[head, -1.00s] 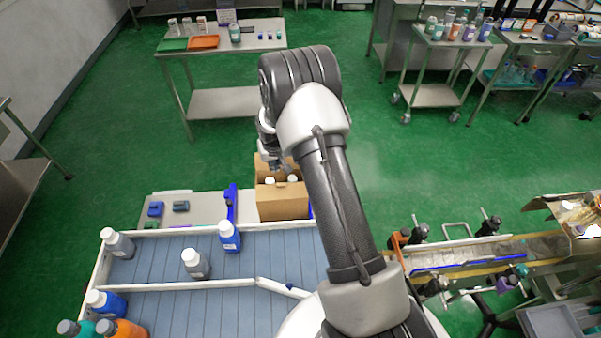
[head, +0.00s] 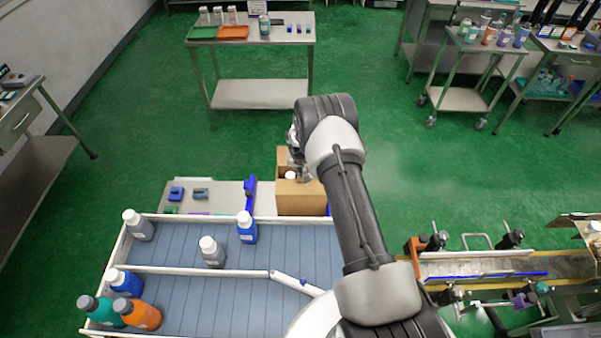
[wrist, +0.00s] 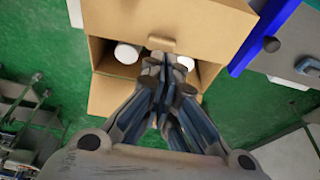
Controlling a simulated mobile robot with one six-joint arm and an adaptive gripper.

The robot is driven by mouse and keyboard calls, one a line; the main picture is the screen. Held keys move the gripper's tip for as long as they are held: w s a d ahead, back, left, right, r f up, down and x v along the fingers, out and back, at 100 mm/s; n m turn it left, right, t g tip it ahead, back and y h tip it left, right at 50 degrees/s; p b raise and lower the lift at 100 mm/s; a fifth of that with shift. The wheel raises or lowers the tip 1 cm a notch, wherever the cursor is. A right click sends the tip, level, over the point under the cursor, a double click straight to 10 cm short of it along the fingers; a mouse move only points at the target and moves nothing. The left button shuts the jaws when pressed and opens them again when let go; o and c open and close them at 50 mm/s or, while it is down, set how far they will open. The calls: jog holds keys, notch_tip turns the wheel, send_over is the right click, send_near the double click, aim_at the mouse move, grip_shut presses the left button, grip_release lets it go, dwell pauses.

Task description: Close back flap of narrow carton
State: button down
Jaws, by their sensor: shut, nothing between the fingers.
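The narrow carton (head: 300,199) is a brown box at the back edge of the conveyor, open at the top. In the wrist view its front panel (wrist: 170,22) lies at the top, and white-capped bottles (wrist: 127,53) stand inside. The back flap (wrist: 108,94) is tan and sticks outward on the near side of the opening in that view; my fingers partly cover it. My gripper (wrist: 166,66) is shut and empty, with its fingertips over the opening between two caps. In the head view my arm hides most of my gripper and part of the carton's back.
A blue guide (head: 250,196) stands close beside the carton on its left. Several bottles stand on the grey conveyor (head: 180,255) in front. A taping line (head: 490,268) lies to the right. Green floor behind the carton is clear up to a steel table (head: 262,93).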

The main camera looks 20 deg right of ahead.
aim_at(301, 186)
jog(key=shift+f, duration=0.9)
jog(key=shift+f, duration=0.1)
jog(key=f+b, duration=0.1)
jog(key=b, duration=0.2)
jog(key=shift+w+f, duration=0.15)
